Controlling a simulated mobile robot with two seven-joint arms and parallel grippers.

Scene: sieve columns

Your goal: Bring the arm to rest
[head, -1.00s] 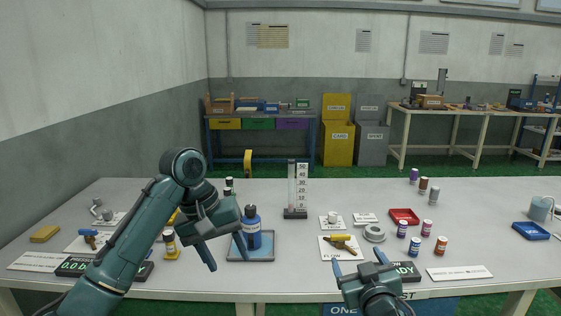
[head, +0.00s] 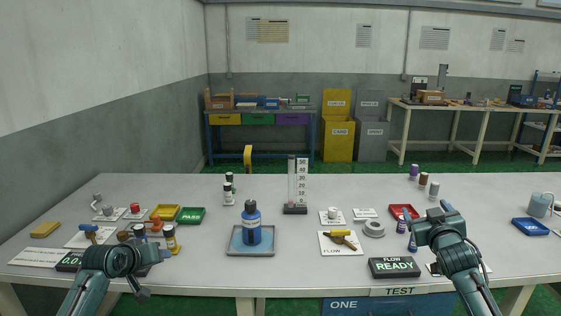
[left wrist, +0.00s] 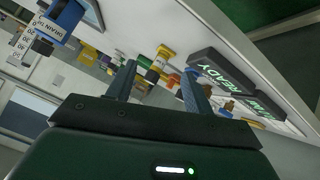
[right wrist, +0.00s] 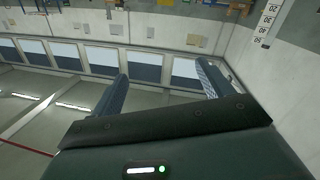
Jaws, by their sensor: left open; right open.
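My left gripper (head: 154,270) is low at the front left of the table, near the dark display box there. In the left wrist view its two fingers (left wrist: 158,88) stand apart with nothing between them. My right gripper (head: 424,217) is over the right part of the table, in front of the red tray (head: 398,211). In the right wrist view its fingers (right wrist: 163,85) are apart and empty, with the wall and ceiling behind them. Both arms reach in from the bottom edge of the head view.
A graduated column (head: 297,188) stands behind. A FLOW READY display (head: 394,267) sits at the front. Jars, cards and small trays lie around. The table between the bottle tray and display is partly clear.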

